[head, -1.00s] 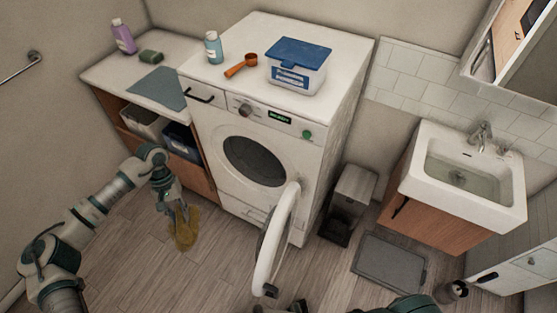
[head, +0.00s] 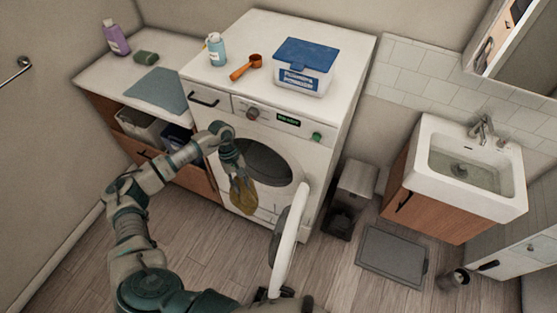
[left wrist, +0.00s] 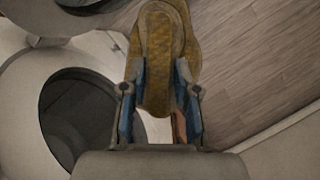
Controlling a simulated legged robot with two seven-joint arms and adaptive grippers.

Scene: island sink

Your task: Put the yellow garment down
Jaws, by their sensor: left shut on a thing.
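The yellow garment (head: 243,194) hangs from my left gripper (head: 236,170), in front of the washing machine's (head: 290,165) round opening (head: 275,163). In the left wrist view the garment (left wrist: 160,50) is pinched between the two fingers of my left gripper (left wrist: 160,95). The dark drum opening (left wrist: 75,120) shows to the left of the fingers there. The washer door (head: 290,235) stands open toward me, to the right of the garment.
A detergent tub with a blue lid (head: 303,68), an orange scoop (head: 246,67) and a blue bottle (head: 216,49) stand on the washer. A bin (head: 350,198), a grey mat (head: 393,257) and a sink (head: 465,165) are at the right.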

